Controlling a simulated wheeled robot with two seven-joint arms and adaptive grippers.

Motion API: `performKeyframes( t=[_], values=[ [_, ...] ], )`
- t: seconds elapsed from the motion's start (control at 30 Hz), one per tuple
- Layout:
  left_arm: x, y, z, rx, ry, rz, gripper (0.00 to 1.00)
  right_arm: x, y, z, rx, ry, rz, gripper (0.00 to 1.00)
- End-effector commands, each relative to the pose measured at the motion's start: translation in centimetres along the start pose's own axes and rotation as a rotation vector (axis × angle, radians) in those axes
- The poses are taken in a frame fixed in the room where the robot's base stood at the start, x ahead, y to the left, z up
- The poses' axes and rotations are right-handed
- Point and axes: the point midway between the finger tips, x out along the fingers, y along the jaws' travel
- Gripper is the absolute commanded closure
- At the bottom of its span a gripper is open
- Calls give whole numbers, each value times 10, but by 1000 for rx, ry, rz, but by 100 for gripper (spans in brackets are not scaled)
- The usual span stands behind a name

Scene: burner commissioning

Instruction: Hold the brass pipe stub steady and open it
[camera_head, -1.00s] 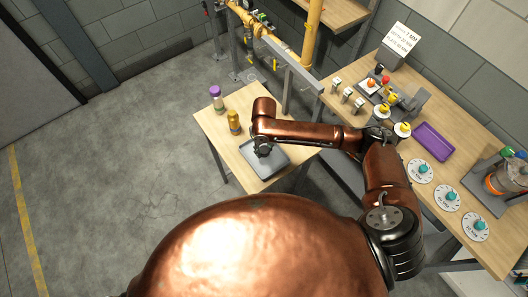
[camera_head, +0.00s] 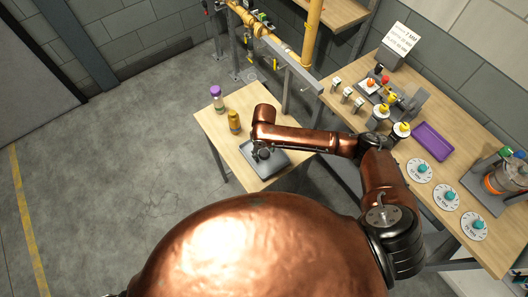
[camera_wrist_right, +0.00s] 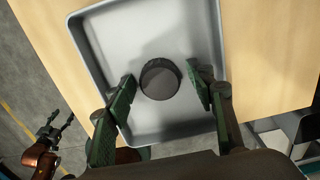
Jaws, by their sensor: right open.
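A gold-brown upright piece, which looks like the brass pipe stub (camera_head: 234,121), stands on the small wooden table, left of the grey tray (camera_head: 281,158). My right gripper (camera_head: 262,154) is over that tray. In the right wrist view my right gripper (camera_wrist_right: 165,92) is open, with its green-padded fingers on either side of a dark round piece (camera_wrist_right: 160,79). The piece lies inside the tray, and a gap shows on both sides of it. My left gripper (camera_wrist_right: 58,124) shows small at the left of the right wrist view, open and empty, away from the tray.
A purple-capped bottle (camera_head: 217,98) stands behind the brass piece. The long workbench (camera_head: 465,152) at right holds a purple tray (camera_head: 433,141), several white discs and small fittings. Yellow pipework (camera_head: 265,45) on a grey frame stands behind the small table. The floor at left is clear.

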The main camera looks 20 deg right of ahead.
Motion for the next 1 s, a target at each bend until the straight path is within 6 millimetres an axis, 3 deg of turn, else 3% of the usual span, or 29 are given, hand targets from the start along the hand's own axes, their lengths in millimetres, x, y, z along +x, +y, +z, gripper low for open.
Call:
performKeyframes(
  t=[0.27,0.73,1.0],
  values=[
    [0,0,0,0,0,0,47,-8,0,1,0,-2,0,50],
    [10,1,2,0,-1,0,47,-97,0,1,-1,-3,-1,50],
    [12,1,2,0,-1,0,47,-122,0,0,0,0,0,50]
  ],
)
